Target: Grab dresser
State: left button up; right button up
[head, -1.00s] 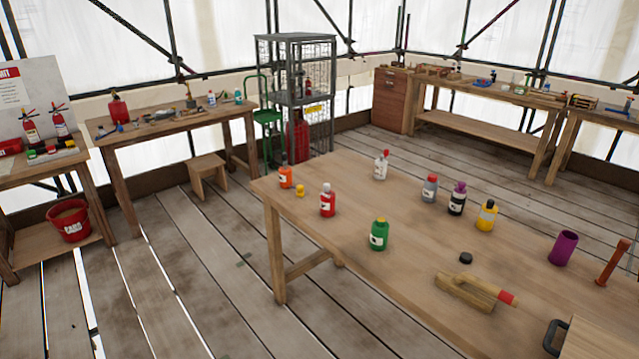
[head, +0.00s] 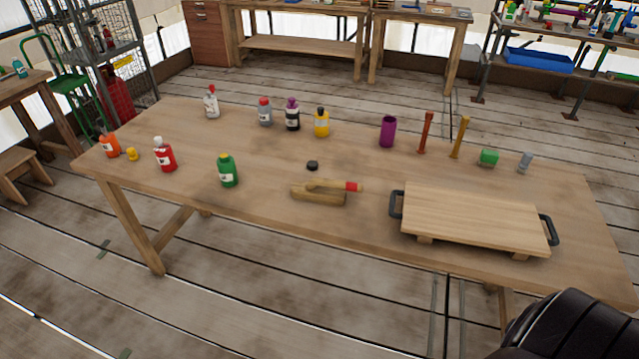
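A wooden tool with a long block body and a red-tipped handle, which looks like the dresser (head: 318,196), lies on the wooden table (head: 262,220) near its front edge, left of a handled board. Its handle points right, with the red end at the right. Nothing holds it. Neither of my grippers shows. A dark rounded part, seemingly of my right arm, shows at the bottom right corner, apart from the dresser.
A wooden board with black handles (head: 470,222) stands right of the dresser. A black cap (head: 312,165) lies just behind it. A green bottle (head: 228,171) stands to its left, with several other bottles beyond. A purple cup (head: 387,131) stands behind.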

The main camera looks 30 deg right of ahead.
aim_at(321, 190)
jog(key=i+z, duration=0.15)
jog(key=i, duration=0.25)
jog(key=i+j+z, duration=0.2)
jog(key=i, duration=0.2)
jog(key=i+j+z, duration=0.15)
jog(key=i, duration=0.25)
